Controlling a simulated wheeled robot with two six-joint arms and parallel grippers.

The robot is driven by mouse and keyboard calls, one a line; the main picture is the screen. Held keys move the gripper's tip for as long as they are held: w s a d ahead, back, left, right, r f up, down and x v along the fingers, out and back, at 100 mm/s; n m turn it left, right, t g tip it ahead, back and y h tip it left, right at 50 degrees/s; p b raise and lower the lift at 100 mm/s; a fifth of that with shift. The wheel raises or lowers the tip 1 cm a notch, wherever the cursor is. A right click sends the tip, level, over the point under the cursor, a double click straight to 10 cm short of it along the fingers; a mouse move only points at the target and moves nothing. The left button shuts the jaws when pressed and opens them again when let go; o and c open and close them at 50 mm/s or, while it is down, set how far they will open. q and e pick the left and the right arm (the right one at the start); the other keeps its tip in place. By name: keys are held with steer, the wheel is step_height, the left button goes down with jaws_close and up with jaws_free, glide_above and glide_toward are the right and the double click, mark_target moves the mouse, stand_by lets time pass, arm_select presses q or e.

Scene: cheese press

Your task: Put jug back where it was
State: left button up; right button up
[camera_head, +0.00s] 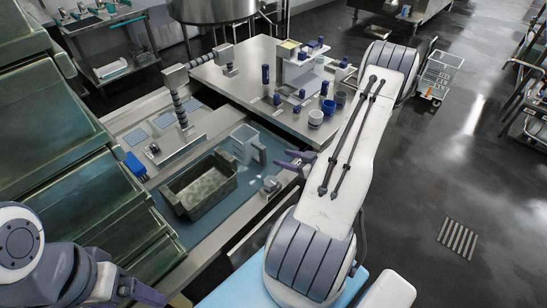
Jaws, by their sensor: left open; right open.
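A pale, see-through jug (243,139) stands upright on the blue-grey work surface (222,215), behind and right of a dark green crate. Its dark handle (259,152) faces right. My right gripper (283,160) is open and empty, just right of the handle; its fingers point left, and a small gap seems to lie between them and the handle. My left gripper (150,294) is at the bottom left, low in the picture, open and away from the jug. Part of it is hard to make out.
The dark green crate (200,188) stands on the work surface in front of the jug. A small metal fitting (270,184) is right of the crate. A steel table (245,90) behind holds blue-topped items and cups (315,119). Green sloped bins (70,120) line the left.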

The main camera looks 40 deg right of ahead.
steer(key=shift+s+r, duration=0.1)
steer(key=shift+s, duration=0.15)
steer(key=w+a+r+n+g+h, duration=0.1)
steer(key=w+a+r+n+g, duration=0.45)
steer(key=w+a, duration=0.65)
steer(key=s+a+r+m+g, duration=0.1)
steer(key=s+a+r+g, duration=0.1)
steer(key=a+r, duration=0.5)
steer(key=s+a+r+g, duration=0.35)
steer(key=s+a, duration=0.75)
steer(key=a, duration=0.5)
steer(key=s+a+r+n+g, duration=0.1)
steer(key=s+a, duration=0.1)
steer(key=s, duration=0.5)
steer(key=s+a+r+n+g+y, duration=0.1)
steer(key=s+a+r, duration=0.1)
steer(key=s, duration=0.5)
steer(key=shift+a+r+g, duration=0.15)
steer(key=shift+a+g, duration=0.15)
steer(key=shift+a, duration=0.45)
